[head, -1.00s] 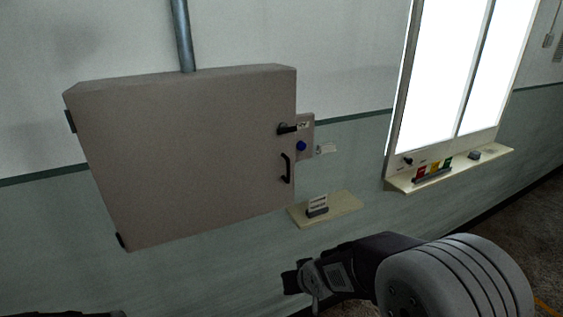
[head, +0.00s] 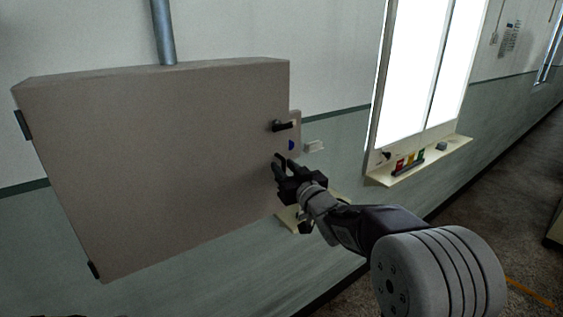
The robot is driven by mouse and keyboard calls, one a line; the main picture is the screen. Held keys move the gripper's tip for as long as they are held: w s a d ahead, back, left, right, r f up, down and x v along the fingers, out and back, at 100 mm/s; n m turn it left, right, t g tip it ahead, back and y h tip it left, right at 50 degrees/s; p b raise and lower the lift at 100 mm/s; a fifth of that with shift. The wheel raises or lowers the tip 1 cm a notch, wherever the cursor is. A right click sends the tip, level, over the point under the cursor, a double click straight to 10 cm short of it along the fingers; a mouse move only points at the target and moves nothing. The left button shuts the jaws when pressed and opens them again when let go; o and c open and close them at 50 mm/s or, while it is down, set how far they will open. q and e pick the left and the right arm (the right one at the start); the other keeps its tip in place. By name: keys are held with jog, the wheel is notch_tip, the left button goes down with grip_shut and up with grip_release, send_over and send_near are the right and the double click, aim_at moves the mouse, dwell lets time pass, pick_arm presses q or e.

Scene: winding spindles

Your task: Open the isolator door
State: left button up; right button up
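The isolator is a grey-brown wall cabinet whose large flat door (head: 160,160) looks closed. Hinges (head: 22,125) show on its left edge. A black rotary handle (head: 282,126) sits near the door's upper right edge, pointing sideways. My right gripper (head: 281,166) is at the door's right edge, below the rotary handle, where the black pull handle is. It largely covers the pull handle, so I cannot tell whether the fingers are around it, touching it or open. My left gripper is not in view.
A small shelf (head: 285,217) is partly hidden behind my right arm. A bright lit panel (head: 415,70) has a ledge (head: 455,150) with coloured items. A pipe (head: 163,35) rises above the cabinet.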

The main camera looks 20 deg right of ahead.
jog(key=shift+w+r, duration=0.1)
jog(key=shift+w, duration=0.5)
jog(key=shift+w+d, duration=0.15)
jog(key=shift+d, duration=0.1)
jog(key=shift+w+a, duration=0.1)
jog(key=shift+a, duration=0.15)
grip_shut()
jog(key=shift+r, duration=0.15)
dwell(0.4)
